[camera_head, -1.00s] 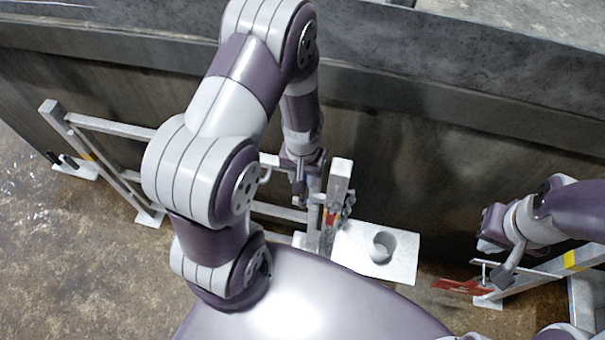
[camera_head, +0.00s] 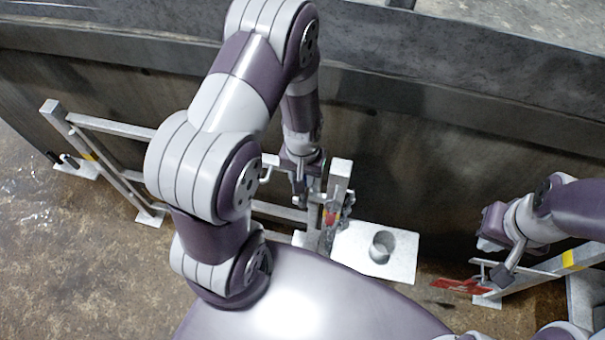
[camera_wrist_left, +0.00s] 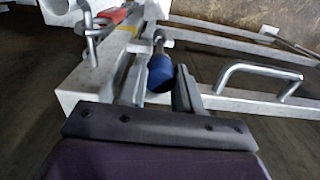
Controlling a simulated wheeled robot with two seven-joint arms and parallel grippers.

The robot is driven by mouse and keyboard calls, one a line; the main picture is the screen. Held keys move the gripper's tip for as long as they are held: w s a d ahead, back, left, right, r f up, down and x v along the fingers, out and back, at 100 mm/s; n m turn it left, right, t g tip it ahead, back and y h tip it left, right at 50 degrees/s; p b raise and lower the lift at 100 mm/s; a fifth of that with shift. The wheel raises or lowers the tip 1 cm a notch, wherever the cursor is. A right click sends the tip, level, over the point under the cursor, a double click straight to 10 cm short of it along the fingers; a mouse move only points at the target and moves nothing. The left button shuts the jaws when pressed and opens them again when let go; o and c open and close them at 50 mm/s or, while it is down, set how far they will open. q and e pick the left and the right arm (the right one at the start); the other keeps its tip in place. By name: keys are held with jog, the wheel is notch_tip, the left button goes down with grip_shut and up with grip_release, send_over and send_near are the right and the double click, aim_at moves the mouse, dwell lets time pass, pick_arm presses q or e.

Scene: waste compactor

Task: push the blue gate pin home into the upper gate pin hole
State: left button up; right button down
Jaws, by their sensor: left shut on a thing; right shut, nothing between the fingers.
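The blue gate pin (camera_wrist_left: 161,73) shows in the left wrist view, with its blue grip between the fingers of my left gripper (camera_wrist_left: 160,88). Its metal shank points away toward the pale gate frame. In the head view my left gripper (camera_head: 299,196) is at the gate post (camera_head: 338,182), and the pin cannot be made out there. The upper gate pin hole is not clearly visible, so how deep the pin sits cannot be told. My right gripper (camera_head: 488,243) is shut and empty at the far right, away from the pin.
A pale gate frame (camera_head: 110,127) runs left along the dark compactor wall (camera_head: 420,150). A red piece (camera_head: 460,286) lies by the right-hand frame. A metal handle (camera_wrist_left: 262,72) shows in the wrist view.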

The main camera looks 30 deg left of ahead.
aim_at(303, 198)
pick_arm(q)
jog(key=shift+f+b, duration=2.8)
jog(key=shift+f, duration=1.5)
dwell(0.6)
jog(key=o, duration=1.1)
jog(key=shift+c, duration=0.4)
jog(key=shift+r, duration=0.1)
notch_tip(303, 198, up, 7)
jog(key=p, duration=0.7)
